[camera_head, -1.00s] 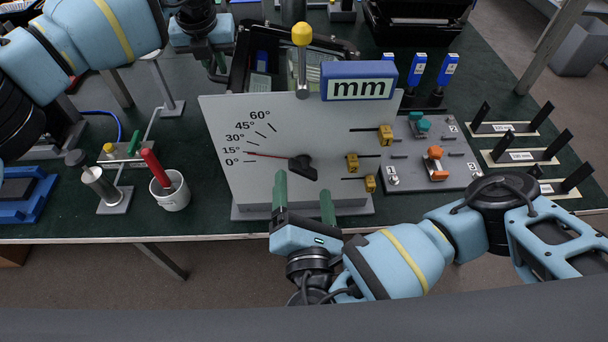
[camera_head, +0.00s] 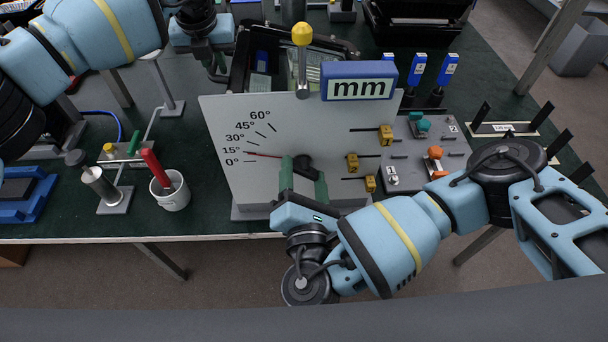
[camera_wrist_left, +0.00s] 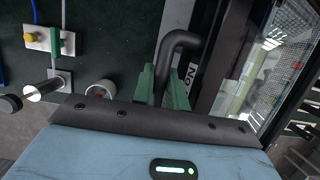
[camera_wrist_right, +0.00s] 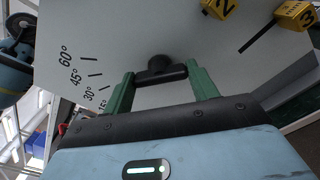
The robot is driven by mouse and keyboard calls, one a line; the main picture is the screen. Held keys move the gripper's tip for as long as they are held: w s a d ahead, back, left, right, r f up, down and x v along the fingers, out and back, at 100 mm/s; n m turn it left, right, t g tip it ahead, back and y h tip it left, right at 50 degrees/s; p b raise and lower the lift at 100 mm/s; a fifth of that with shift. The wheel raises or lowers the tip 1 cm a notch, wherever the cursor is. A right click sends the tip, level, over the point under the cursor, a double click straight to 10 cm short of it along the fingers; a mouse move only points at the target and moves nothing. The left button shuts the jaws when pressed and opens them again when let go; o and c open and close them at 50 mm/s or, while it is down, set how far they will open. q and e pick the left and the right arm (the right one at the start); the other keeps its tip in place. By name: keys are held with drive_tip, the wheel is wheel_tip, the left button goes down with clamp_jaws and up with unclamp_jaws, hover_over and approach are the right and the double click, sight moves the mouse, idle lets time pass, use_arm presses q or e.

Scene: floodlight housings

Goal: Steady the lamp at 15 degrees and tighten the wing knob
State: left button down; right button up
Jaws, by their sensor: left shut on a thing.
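The dark lamp housing (camera_head: 240,72) stands behind the grey dial panel (camera_head: 222,120); its glass face (camera_wrist_left: 262,75) shows in the left wrist view. The red needle (camera_head: 262,155) points close to the 15° mark. My left gripper (camera_head: 218,72) is shut on the black bent bar (camera_wrist_left: 183,40) at the lamp's side; its fingertips are partly hidden. The black wing knob (camera_head: 303,165) is on the panel's front, and its wings (camera_wrist_right: 160,73) lie roughly crosswise in the right wrist view. My right gripper (camera_wrist_right: 160,80) is open, with one green finger on each side of the knob.
A yellow-topped post (camera_head: 302,60) and a blue "mm" sign (camera_head: 360,81) top the panel. Yellow numbered tags (camera_head: 352,162) sit right of the knob. A white cup (camera_head: 172,196) stands left of the panel. A grey board with knobs (camera_head: 420,150) lies to the right.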

drive_tip(key=shift+c, duration=1.3)
drive_tip(key=shift+f+m, duration=0.1)
drive_tip(key=shift+m, duration=0.3)
drive_tip(key=shift+s+a+m, duration=0.1)
drive_tip(key=shift+m, duration=4.9)
drive_tip(key=o, duration=1)
